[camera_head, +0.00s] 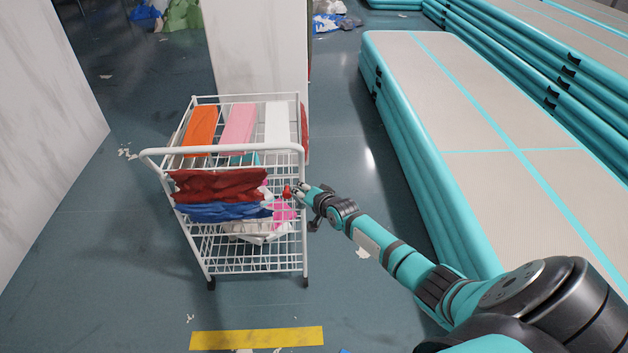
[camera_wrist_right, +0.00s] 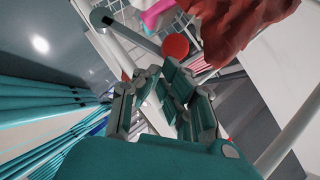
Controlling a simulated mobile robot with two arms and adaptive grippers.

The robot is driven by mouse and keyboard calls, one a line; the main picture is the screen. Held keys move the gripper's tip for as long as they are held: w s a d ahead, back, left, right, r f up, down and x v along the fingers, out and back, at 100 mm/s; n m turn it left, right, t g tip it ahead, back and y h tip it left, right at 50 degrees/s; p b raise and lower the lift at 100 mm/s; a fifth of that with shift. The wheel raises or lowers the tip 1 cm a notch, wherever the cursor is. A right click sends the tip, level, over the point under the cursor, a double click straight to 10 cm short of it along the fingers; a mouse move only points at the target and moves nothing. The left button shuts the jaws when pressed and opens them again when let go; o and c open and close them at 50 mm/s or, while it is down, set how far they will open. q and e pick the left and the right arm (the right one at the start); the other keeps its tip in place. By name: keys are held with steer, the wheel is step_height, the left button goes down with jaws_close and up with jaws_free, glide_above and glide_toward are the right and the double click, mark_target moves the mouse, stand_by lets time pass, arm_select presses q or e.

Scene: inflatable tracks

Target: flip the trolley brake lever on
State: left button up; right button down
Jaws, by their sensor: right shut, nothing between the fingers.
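The white wire trolley (camera_head: 299,150) stands upright left of centre in the head view. Its brake lever shows in the wrist view as a grey bar (camera_wrist_right: 130,37) ending in a round red knob (camera_wrist_right: 175,46). The red knob (camera_head: 287,191) also shows in the head view at the trolley's right side. My right gripper (camera_head: 304,190) is shut and empty, right beside the knob. In the wrist view its fingers (camera_wrist_right: 165,88) lie just below the knob; I cannot tell whether they touch it. My left gripper is not in view.
Orange (camera_head: 200,127), pink (camera_head: 238,126) and white blocks lie on the trolley's top. Red (camera_head: 220,184) and blue folded fabric sits below the handle. Stacked teal inflatable tracks (camera_head: 480,130) fill the right. A pale pillar (camera_head: 255,50) stands behind. The floor at left is mostly clear.

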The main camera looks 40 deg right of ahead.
mark_target(284, 194)
steer(key=shift+w+a, duration=0.15)
steer(key=shift+a, duration=0.25)
steer(key=shift+w+a+r+p, duration=0.1)
steer(key=shift+w+a+p, duration=0.15)
steer(key=shift+p, duration=0.3)
steer(key=a, duration=0.1)
steer(key=w+a+f+p, duration=0.1)
steer(key=shift+w+a+f+n+g+h+p, duration=0.2)
steer(key=shift+a+n+g+h+p, duration=0.1)
steer(key=shift+a+n+g, duration=0.1)
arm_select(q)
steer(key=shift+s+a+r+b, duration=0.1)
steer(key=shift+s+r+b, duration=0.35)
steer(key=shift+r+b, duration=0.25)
arm_select(e)
steer(key=shift+w+a+f, duration=0.3)
steer(key=shift+w+a, duration=0.05)
steer(key=shift+a, duration=0.15)
steer(key=shift+w+a+f, duration=0.3)
steer(key=shift+w+a, duration=0.05)
steer(key=shift+a, duration=0.1)
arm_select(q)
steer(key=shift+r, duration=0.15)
